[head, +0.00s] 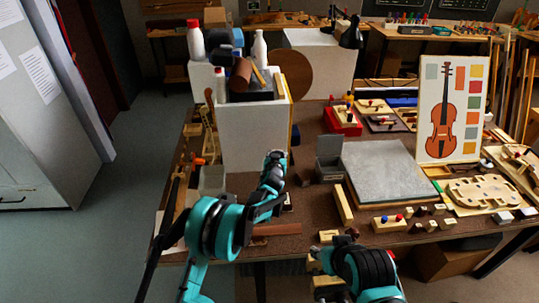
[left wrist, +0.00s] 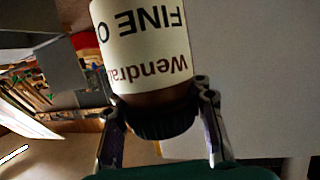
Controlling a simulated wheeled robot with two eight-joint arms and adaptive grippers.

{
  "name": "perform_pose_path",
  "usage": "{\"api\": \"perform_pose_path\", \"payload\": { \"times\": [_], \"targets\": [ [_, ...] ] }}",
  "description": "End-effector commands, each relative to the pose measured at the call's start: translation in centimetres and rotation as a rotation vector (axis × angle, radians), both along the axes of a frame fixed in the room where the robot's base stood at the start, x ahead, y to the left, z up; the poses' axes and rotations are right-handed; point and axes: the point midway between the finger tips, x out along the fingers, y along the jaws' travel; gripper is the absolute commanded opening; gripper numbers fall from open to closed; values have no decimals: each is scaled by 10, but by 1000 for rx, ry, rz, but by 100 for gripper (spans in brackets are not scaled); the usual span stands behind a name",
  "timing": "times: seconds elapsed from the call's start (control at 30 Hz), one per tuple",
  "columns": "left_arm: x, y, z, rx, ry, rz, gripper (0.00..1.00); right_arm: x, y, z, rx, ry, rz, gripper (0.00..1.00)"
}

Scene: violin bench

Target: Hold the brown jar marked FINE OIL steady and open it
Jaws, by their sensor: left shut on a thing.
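The brown jar (left wrist: 155,99) fills the top middle of the left wrist view. Its cream label reads "FINE O" and "Wendra", upside down in that view, and the rest of the lettering is cut off. Its black ribbed cap (left wrist: 163,122) points toward the camera. My left gripper (left wrist: 157,110) has one finger on each side of the cap end and is shut on the jar there. In the head view my left gripper (head: 274,160) is in front of the white box, and I cannot make out the jar. My right arm shows low in the head view, but its fingers are not clear.
A tall white box (head: 254,138) with bottles and tools on top stands behind my left gripper. A grey slab (head: 382,170) lies to the right, near a violin picture board (head: 452,105). Small blocks and wooden parts crowd the bench's front and right.

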Motion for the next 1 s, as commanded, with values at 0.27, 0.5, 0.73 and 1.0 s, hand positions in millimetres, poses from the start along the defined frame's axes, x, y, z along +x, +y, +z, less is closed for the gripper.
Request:
{"api": "perform_pose_path", "payload": {
  "times": [0.27, 0.5, 0.73, 1.0],
  "targets": [
    [-1, -2, 1, 1, 0, 1, 0, 0, 0, 0, 0, 0, 0, 40],
    [-1, -2, 1, 1, -1, 0, 0, 0, 0, 0, 0, 0, 0, 40],
    [-1, -1, 2, 0, 0, 1, 0, 0, 0, 0, 0, 0, 0, 40],
    [-33, 47, 27, 5, 15, 74, 0, 0, 0, 0, 0, 0, 0, 40]
  ]
}}
